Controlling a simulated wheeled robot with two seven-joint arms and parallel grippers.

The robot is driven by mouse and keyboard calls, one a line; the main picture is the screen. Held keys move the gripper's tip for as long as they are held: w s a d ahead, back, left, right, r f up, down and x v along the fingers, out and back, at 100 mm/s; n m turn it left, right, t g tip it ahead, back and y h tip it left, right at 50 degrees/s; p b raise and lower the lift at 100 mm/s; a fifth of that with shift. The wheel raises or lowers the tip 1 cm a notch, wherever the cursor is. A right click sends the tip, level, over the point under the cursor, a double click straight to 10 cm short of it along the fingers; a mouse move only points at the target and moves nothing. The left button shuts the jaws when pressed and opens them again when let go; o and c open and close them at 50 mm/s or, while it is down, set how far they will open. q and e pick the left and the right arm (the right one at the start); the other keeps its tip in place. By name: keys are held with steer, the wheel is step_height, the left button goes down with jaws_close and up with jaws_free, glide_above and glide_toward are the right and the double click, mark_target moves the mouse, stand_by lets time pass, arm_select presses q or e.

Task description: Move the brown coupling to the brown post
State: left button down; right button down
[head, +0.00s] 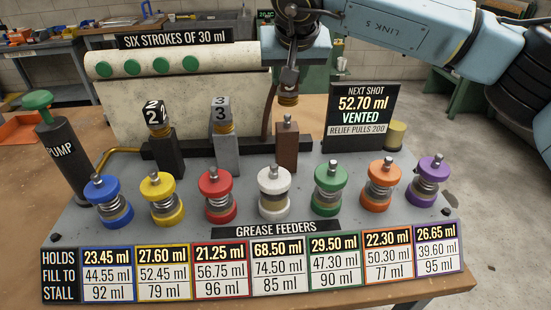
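A dark brown hose (268,115) runs up beside the coupling. My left gripper is not in view.
A black post (167,158) and a grey post (226,154) to the left carry couplings with cubes marked 2 and 3. A black sign (361,117) stands close on the right.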

mark_target(289, 95)
steer(key=shift+f+b, duration=1.7)
steer(key=shift+f, duration=1.05)
steer(key=c, duration=0.9)
jaws_free()
steer(key=shift+s+r, duration=0.1)
steer(key=p+v, duration=0.1)
steer(key=v, duration=1.2)
steer(key=shift+s, duration=0.1)
